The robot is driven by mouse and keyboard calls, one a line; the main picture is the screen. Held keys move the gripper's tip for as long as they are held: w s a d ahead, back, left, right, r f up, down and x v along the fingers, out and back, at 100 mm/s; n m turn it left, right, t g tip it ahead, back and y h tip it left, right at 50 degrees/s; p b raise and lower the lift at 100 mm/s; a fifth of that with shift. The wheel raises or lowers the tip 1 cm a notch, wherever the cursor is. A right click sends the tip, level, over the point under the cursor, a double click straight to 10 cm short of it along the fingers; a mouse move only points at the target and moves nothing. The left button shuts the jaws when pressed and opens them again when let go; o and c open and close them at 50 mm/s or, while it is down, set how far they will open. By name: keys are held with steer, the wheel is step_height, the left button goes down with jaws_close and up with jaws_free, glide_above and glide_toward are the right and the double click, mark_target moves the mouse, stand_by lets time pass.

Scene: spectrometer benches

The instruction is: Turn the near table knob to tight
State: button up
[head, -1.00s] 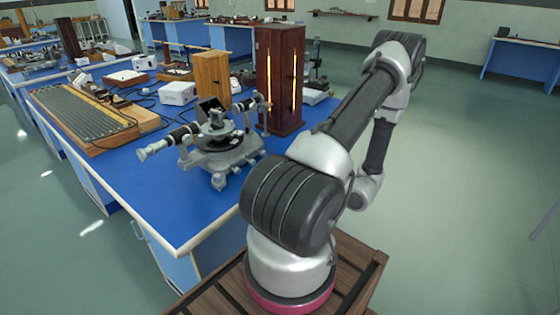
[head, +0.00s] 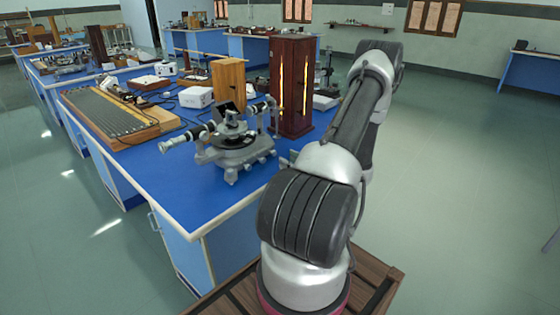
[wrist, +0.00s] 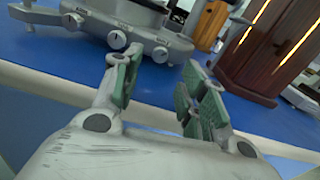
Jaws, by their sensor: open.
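The spectrometer (head: 236,155) is a grey instrument with a dark round table and telescope tubes, standing upright near the front of the blue bench. In the wrist view its grey base (wrist: 92,25) is at the top, with several pale knobs along its edge. One knob (wrist: 118,40) is just beyond the left finger and another knob (wrist: 160,54) is between and beyond the fingertips. I cannot tell which is the near table knob. My gripper (wrist: 157,70) is open, with green-padded fingers, empty and apart from the knobs. The head view does not show my gripper.
A tall brown lamp box (head: 293,85) with lit slits stands behind the spectrometer; its lower part shows in the wrist view (wrist: 262,60). A wooden box (head: 228,78), a white box (head: 195,97) and a long ribbed board (head: 115,115) share the blue bench (head: 180,200). Floor at right is clear.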

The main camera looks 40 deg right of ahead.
mark_target(275, 154)
steer(key=w, duration=0.7)
steer(key=shift+a, duration=0.3)
jaws_close()
